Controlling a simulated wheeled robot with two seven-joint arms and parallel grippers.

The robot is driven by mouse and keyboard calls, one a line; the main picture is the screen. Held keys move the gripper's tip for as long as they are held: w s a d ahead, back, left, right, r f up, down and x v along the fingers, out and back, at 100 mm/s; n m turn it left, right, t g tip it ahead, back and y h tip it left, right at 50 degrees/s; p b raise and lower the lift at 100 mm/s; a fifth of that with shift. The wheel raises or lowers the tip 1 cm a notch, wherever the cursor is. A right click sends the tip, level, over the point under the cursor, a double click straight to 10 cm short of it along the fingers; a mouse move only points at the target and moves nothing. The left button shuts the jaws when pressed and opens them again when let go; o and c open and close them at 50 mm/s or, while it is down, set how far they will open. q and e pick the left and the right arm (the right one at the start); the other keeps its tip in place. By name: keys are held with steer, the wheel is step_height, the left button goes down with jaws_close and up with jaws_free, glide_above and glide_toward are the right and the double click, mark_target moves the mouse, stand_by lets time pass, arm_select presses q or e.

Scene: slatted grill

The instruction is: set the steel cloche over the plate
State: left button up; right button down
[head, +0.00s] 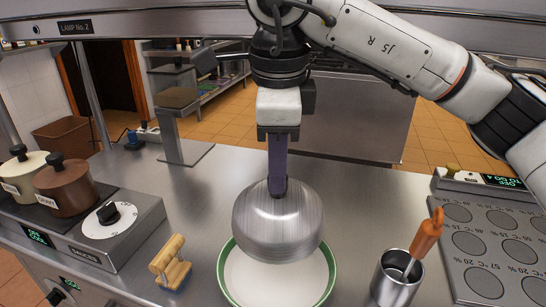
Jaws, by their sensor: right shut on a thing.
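The steel cloche (277,224) is a brushed metal dome, upright, hanging from my right gripper (278,188). The gripper's fingers are shut at the top of the dome, and they hide most of its handle. The plate (275,283) is white with a green rim and lies on the steel counter at the front middle. In the picture the cloche covers the far part of the plate, while the near part shows bare. The gap between the dome's lower edge and the plate is hard to judge. My left gripper is out of view.
A steel cup (396,281) with an orange-handled tool (427,232) stands right of the plate. Lidded pots (68,188) sit on a warmer at far left. Counter behind the plate is clear.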

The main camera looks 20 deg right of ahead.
steer(key=shift+s, duration=0.1)
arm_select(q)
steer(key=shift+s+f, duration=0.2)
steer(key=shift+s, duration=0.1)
arm_select(e)
steer(key=shift+f, duration=0.15)
